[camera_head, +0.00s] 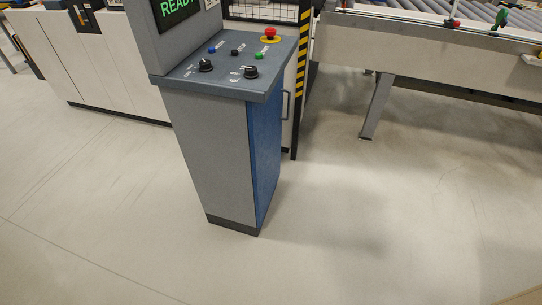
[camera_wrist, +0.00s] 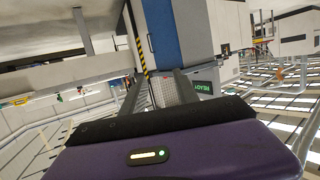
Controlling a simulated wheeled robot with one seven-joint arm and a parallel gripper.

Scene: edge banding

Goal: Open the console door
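The grey console (camera_head: 205,150) stands on the floor in the head view. Its blue door (camera_head: 265,150) is on the right side and looks shut. A dark bar handle (camera_head: 286,106) sticks out near the door's far edge. My gripper is not in the head view. In the wrist view, which is upside down, my gripper (camera_wrist: 158,76) is open, its two fingers apart with nothing seen between them. The blue door (camera_wrist: 162,35) shows beyond the fingertips, apart from them.
The console top has knobs, buttons and a red emergency stop (camera_head: 270,33). A yellow-black striped post (camera_head: 301,80) stands close behind the door. A roller conveyor (camera_head: 450,45) with a leg is at the back right. The floor (camera_head: 370,220) right of the console is clear.

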